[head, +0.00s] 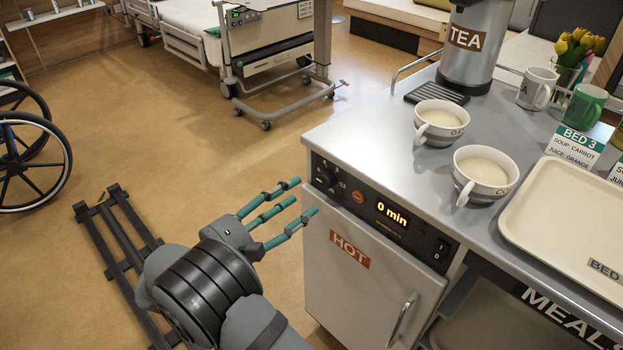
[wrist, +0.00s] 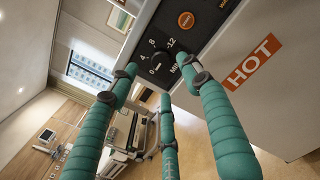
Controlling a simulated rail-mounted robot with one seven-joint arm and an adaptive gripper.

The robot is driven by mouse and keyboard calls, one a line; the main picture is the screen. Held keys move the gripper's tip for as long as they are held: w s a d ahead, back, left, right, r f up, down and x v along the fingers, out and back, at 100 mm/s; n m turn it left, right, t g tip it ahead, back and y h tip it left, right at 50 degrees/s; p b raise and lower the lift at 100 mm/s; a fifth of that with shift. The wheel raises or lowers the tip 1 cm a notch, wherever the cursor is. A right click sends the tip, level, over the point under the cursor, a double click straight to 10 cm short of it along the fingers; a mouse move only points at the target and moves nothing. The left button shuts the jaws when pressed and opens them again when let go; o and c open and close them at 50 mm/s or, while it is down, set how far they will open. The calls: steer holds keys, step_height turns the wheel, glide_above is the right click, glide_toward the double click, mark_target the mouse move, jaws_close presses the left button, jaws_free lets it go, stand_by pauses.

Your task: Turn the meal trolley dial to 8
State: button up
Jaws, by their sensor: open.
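The dial (head: 324,178) is a black knob at the left end of the dark control panel on the meal trolley (head: 372,275). The wrist view shows the dial (wrist: 158,67) with the marks 0, 4, 8 and 12 around it. The orange display (head: 392,213) reads "0 min". My gripper (head: 303,197) has three green fingers, spread open and empty, pointing at the panel just in front of the dial. In the wrist view its fingertips (wrist: 158,72) lie around the dial; I cannot tell whether any touches it. The pointer's direction is unclear.
An orange button (head: 358,197) sits right of the dial, and a rocker switch (head: 441,249) at the panel's right end. Two full cups (head: 484,168) and a tray (head: 560,215) stand on the trolley top.

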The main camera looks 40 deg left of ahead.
mark_target(323, 182)
steer(key=w, duration=0.4)
steer(key=w+d, duration=0.1)
steer(key=w, duration=0.2)
steer(key=shift+w+d+f+b, duration=0.1)
steer(key=shift+b, duration=0.25)
steer(key=shift+c, duration=1)
steer(key=c, duration=0.9)
steer(key=shift+c, duration=0.2)
